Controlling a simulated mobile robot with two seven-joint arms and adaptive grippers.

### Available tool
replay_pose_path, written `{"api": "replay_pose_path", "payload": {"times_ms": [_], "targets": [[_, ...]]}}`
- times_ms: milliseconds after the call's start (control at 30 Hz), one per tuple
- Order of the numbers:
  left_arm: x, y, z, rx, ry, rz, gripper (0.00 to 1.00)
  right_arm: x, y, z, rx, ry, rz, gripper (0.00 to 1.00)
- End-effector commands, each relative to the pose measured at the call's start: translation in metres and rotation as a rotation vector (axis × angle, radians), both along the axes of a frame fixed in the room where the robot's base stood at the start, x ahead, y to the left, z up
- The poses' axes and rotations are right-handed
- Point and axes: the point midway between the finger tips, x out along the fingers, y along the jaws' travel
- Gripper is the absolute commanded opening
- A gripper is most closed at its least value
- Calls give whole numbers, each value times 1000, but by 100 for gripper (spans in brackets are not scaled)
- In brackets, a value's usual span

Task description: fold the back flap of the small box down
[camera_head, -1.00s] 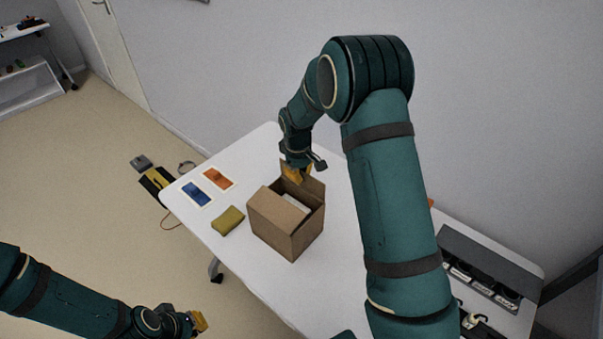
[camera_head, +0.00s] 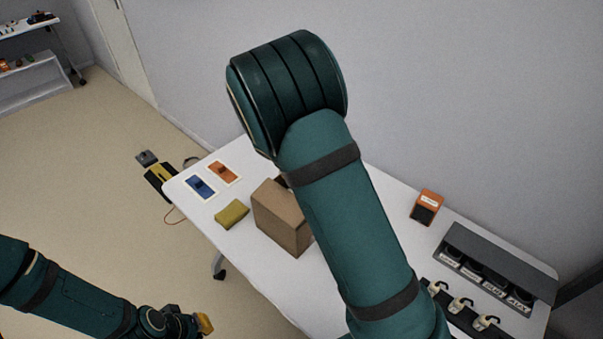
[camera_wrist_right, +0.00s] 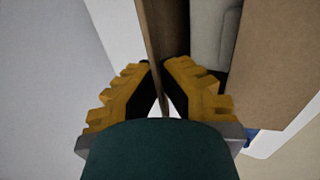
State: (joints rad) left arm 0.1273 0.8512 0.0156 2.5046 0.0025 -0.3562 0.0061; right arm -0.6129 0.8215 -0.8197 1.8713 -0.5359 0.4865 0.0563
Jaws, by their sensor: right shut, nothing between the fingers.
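The small brown box (camera_head: 285,215) stands on the white table; in the head view my right arm covers its top and back. The right wrist view shows a narrow brown cardboard panel (camera_wrist_right: 155,30), probably its back flap or wall, a pale item (camera_wrist_right: 208,35) inside, and another cardboard side (camera_wrist_right: 275,60). My right gripper (camera_wrist_right: 163,65) has yellow fingers and is shut and empty, its tips close to the panel; contact is unclear. It is hidden in the head view. My left gripper (camera_head: 204,323) is low at the left, away from the table, its opening unclear.
A yellow-green pouch (camera_head: 232,214) lies left of the box, with a blue card (camera_head: 199,188) and an orange card (camera_head: 223,172) behind it. An orange device (camera_head: 426,207) and a dark rack (camera_head: 495,268) stand at the right. The table left of the pouch is mostly clear.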

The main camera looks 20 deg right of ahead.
Motion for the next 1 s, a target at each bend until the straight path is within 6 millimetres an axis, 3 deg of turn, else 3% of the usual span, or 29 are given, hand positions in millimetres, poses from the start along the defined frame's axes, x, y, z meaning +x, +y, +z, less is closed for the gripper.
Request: {"api": "replay_pose_path", "payload": {"times_ms": [267,300,367,767,1000], "targets": [[0,0,0,0,0,0,0,-1,-1,-1,0,3,-3,0],[0,0,0,0,0,0,0,-1,-1,-1,0,3,-3,16],[0,0,0,0,0,0,0,-1,-1,-1,0,3,-3,32],[0,0,0,0,-1,0,0,-1,2,5,1,-1,0,32],[0,0,0,0,-1,0,0,-8,21,42,3,-4,0,32]]}}
